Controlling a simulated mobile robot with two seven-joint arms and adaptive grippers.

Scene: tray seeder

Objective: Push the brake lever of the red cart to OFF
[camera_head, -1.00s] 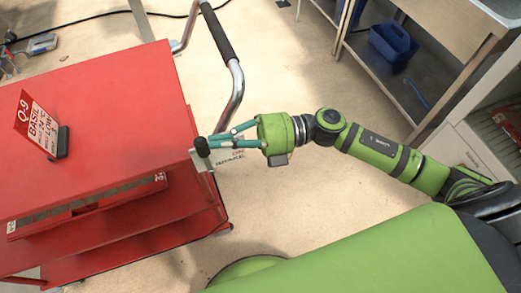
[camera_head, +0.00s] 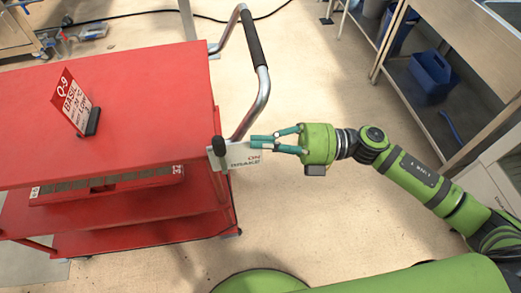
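The red cart (camera_head: 140,100) stands at the left. Its brake lever (camera_head: 218,146) shows as a black knob at the cart's right edge. A white brake plate (camera_head: 243,160) beside it reads ON and BRAKE. The knob stands left of the word ON; no OFF mark can be read. A gap shows between fingertips and knob, and nothing is held. My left gripper is out of view.
A bent push handle (camera_head: 255,50) with a black grip rises behind the lever. Open floor lies between.

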